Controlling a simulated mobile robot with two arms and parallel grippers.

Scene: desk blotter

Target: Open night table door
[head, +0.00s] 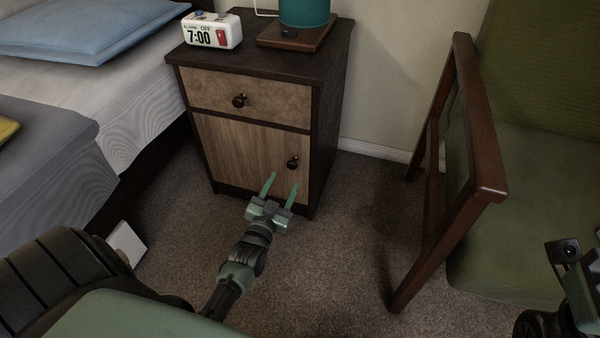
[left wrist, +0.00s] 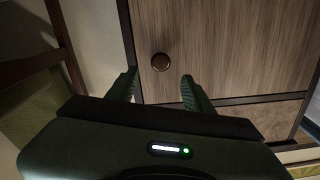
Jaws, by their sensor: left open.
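The night table (head: 328,110) is dark brown with a light wood drawer (head: 270,98) above and a light wood door (head: 240,155) below. The door is shut. Its round dark knob (head: 293,162) is near the door's right edge. My left gripper (head: 283,184) is open and empty, its green fingers pointing at the door just below the knob. In the left wrist view the knob (left wrist: 160,62) shows ahead, between and beyond the two fingertips (left wrist: 160,82); I see no contact. At the right edge of the head view, part of my right arm (head: 570,290) shows, its fingertips not clear.
A wooden armchair (head: 480,170) with green cushions stands on the right. The bed (head: 100,100) is on the left. An alarm clock (head: 212,30) and a teal lamp (head: 304,12) stand on the table top. Carpet (head: 340,250) is clear before the door.

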